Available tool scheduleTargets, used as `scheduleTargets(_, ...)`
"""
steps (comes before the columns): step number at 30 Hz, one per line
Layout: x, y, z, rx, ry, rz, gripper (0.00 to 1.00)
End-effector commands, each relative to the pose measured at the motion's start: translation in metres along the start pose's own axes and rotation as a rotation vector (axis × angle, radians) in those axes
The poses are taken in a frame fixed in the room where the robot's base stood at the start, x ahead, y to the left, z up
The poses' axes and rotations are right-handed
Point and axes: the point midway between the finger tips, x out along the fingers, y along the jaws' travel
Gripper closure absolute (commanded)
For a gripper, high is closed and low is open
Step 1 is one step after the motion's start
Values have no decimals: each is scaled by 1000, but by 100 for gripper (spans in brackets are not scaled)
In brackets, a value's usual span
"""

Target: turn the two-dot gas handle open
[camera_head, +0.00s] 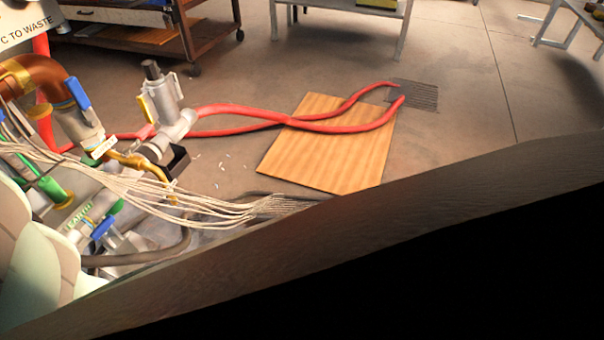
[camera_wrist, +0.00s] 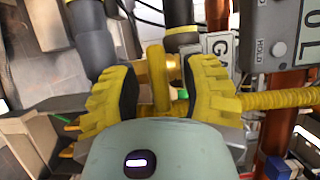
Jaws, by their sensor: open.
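In the wrist view my gripper (camera_wrist: 162,84) has its two ribbed yellow fingers apart. A yellow, upright handle-like part (camera_wrist: 156,66) shows in the gap between them, with space visible on both sides. I see no dots on it, so I cannot tell if it is the two-dot gas handle. A partly covered label (camera_wrist: 219,46) beside the right finger shows the letters "GA". In the head view a yellow handle (camera_head: 147,109) sits on a grey valve, and no dots are readable there. My gripper is not visible in the head view.
Blue handles (camera_head: 78,93) and a bundle of pale wires (camera_head: 200,198) crowd the pipes at left. A corrugated yellow hose (camera_wrist: 280,98) runs right of my gripper. Red hoses (camera_head: 340,127) cross a wooden board (camera_head: 330,165) on the floor. A dark surface (camera_head: 420,215) blocks the lower right.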

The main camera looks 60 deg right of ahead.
Motion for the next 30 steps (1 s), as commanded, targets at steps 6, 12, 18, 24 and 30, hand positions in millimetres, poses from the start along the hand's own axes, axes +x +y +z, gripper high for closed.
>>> scheduleTargets(6,5,0,-2,0,5,0,55)
scheduleTargets(12,4,0,-2,0,4,1,54)
scheduleTargets(18,4,0,-1,0,3,0,75)
scheduleTargets(24,4,0,-1,0,2,0,95)
scheduleTargets(30,4,0,0,0,1,0,100)
